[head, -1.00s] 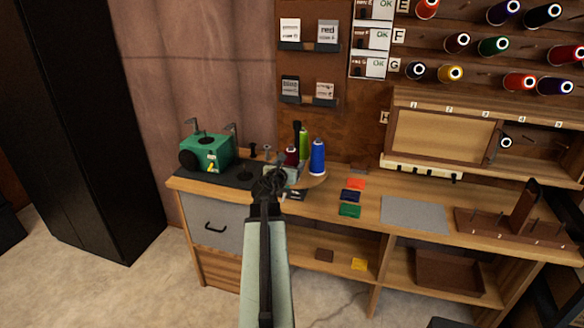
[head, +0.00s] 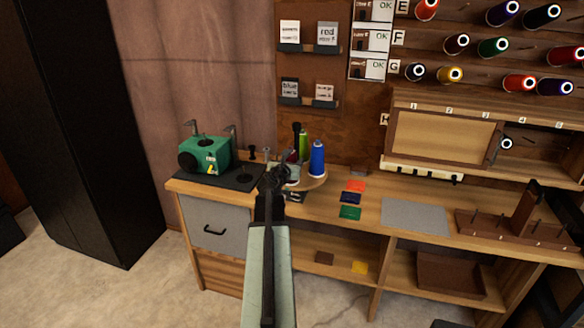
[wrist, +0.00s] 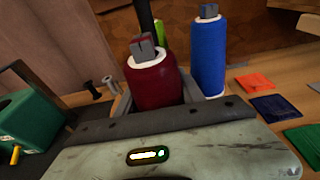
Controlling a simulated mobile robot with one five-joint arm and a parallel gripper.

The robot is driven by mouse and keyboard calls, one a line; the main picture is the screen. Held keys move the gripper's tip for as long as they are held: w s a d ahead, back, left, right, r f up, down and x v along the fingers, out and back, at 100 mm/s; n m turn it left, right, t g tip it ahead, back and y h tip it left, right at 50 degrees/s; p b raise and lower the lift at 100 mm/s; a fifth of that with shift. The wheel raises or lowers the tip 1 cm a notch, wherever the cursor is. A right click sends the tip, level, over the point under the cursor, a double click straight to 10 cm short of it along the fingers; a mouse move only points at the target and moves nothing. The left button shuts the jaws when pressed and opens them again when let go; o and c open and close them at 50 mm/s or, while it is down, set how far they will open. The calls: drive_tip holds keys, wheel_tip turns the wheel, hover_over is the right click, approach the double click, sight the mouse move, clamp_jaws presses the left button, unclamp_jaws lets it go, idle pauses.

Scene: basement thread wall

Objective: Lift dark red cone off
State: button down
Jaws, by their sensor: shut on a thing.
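The dark red cone (wrist: 154,82) stands nearly upright between the fingers of my gripper (wrist: 155,98) in the wrist view. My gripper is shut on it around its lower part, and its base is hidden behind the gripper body. A grey peg tip shows through the cone's white top. In the head view my gripper (head: 287,173) is at the round wooden stand (head: 316,182), and the dark red cone (head: 291,156) is mostly hidden. I cannot tell whether its base touches the stand.
A blue cone (wrist: 208,55) stands close on the right, with a green cone (head: 303,144) and a black upright (wrist: 146,18) behind. A green machine (head: 206,154) is at left. Coloured swatches (head: 351,198) lie to the right on the bench.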

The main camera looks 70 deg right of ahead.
drive_tip(key=shift+r, duration=0.15)
wheel_tip(320, 180, up, 18)
drive_tip(key=p, duration=1.8)
wheel_tip(320, 180, up, 4)
drive_tip(key=p, duration=0.4)
drive_tip(key=shift+s, duration=0.1)
